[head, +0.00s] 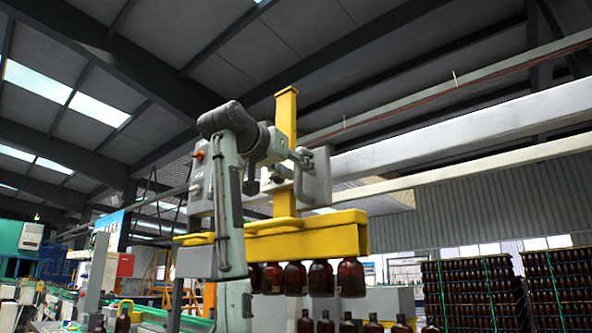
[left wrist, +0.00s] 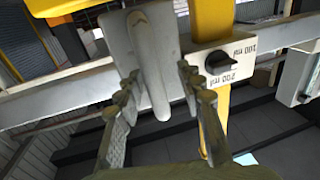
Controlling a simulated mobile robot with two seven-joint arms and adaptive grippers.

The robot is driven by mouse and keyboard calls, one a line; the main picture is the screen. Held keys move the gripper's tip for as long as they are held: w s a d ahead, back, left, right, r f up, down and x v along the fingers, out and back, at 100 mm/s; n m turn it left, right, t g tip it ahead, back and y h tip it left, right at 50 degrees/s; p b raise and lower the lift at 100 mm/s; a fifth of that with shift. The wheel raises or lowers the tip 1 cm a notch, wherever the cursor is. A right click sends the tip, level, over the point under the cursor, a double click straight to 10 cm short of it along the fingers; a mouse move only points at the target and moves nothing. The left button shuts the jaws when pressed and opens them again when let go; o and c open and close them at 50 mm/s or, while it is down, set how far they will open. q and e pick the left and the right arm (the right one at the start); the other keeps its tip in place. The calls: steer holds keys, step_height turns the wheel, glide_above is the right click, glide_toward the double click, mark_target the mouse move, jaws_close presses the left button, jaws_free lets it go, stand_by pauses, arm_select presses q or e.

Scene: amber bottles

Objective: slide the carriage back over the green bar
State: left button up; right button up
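The carriage (head: 313,178) is a grey box beside a yellow upright post (head: 287,115), above a yellow beam (head: 305,238) with a row of amber bottles (head: 320,278) under it. My left gripper (head: 300,158) is raised to the carriage. In the left wrist view its fingers (left wrist: 158,78) are apart on either side of a grey handle (left wrist: 150,50), with a gap at the right finger. Whether the left finger touches the handle is unclear. I cannot pick out the green bar. My right gripper is not in view.
A long white overhead rail (head: 470,130) runs to the right. Stacked bottle crates (head: 470,292) stand at the right. More bottles (head: 325,325) stand below the beam.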

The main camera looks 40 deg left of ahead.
arm_select(q)
steer(key=shift+s, duration=0.1)
steer(key=s+d, duration=0.2)
steer(key=s, duration=0.9)
steer(key=shift+s, duration=0.35)
